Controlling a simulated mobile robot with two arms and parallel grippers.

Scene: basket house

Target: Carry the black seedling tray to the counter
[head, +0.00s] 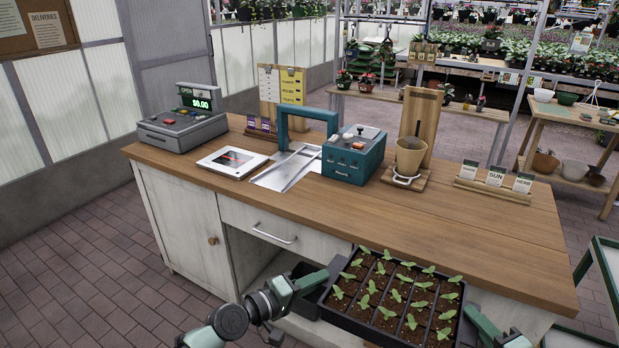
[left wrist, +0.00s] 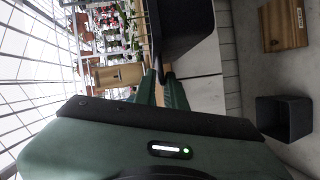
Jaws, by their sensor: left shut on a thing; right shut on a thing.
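The black seedling tray (head: 396,298) holds soil cells with several green seedlings and sits level in front of the counter's near edge, partly overlapping the counter in the head view. My left gripper (head: 322,279) is shut on the tray's left end. My right gripper (head: 474,318) is shut on its right end. The left wrist view shows the tray's dark underside (left wrist: 186,30) at the left gripper's fingers (left wrist: 162,82). The wooden counter (head: 455,225) has a bare stretch of top just beyond the tray. Whether the tray touches the counter cannot be told.
On the counter stand a cash register (head: 182,130), a white tablet (head: 233,162), a teal machine (head: 352,155), a pot on a wooden stand (head: 410,155) and a seed-packet rack (head: 494,186). A drawer handle (head: 274,234) sticks out in front. A shelf stands at right (head: 604,275).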

